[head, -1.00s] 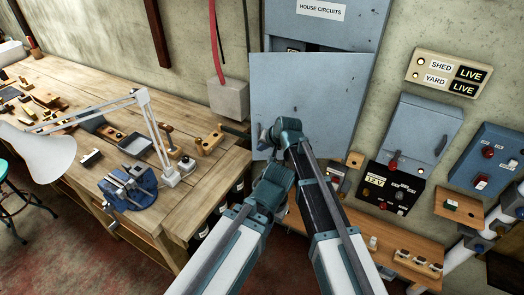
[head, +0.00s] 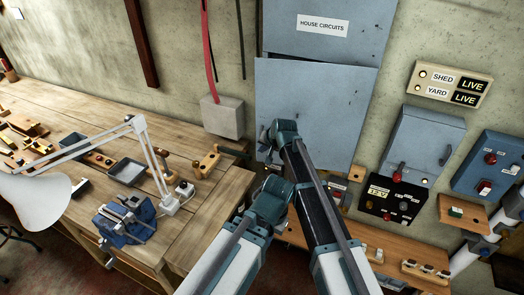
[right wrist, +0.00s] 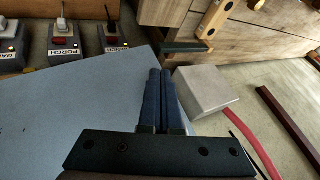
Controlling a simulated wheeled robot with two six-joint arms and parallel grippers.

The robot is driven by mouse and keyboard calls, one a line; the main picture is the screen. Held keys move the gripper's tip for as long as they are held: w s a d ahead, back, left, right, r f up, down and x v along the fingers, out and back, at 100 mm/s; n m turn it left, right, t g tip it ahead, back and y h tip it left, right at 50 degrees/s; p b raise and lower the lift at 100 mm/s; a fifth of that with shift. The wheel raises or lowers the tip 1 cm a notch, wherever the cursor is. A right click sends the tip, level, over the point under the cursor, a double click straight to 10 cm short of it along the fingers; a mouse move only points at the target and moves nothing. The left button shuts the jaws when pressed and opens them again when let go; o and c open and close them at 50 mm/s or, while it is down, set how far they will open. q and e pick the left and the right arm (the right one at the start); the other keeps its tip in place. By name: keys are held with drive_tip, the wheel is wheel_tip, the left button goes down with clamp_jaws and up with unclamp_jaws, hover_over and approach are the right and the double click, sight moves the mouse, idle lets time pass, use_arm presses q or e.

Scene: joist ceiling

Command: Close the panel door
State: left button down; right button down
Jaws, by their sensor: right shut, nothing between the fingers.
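The panel door (head: 330,105) is a flat blue-grey sheet below the cabinet front (head: 320,47) labelled HOUSE CIRCUITS. A thin dark line shows along its top edge. I cannot tell whether it sits fully flush. My right gripper (head: 268,152) is near the door's lower left part, at the end of my arm. In the right wrist view the shut, empty fingers (right wrist: 160,100) lie over the edge of the door (right wrist: 85,115); contact is unclear.
A grey wall box (head: 222,117) with a red cable is left of the door. A wooden bench (head: 215,215) with a lamp (head: 150,150) and a blue vise (head: 125,222) fills the left. Switch boxes (head: 420,140) and a small shelf (head: 400,262) are on the right.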

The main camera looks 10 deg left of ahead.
use_arm(q)
drive_tip(key=shift+w, duration=0.2)
use_arm(e)
drive_tip(key=w, duration=0.8)
drive_tip(key=shift+w+a, duration=0.2)
drive_tip(key=shift+w, duration=0.05)
drive_tip(key=shift+s, duration=0.15)
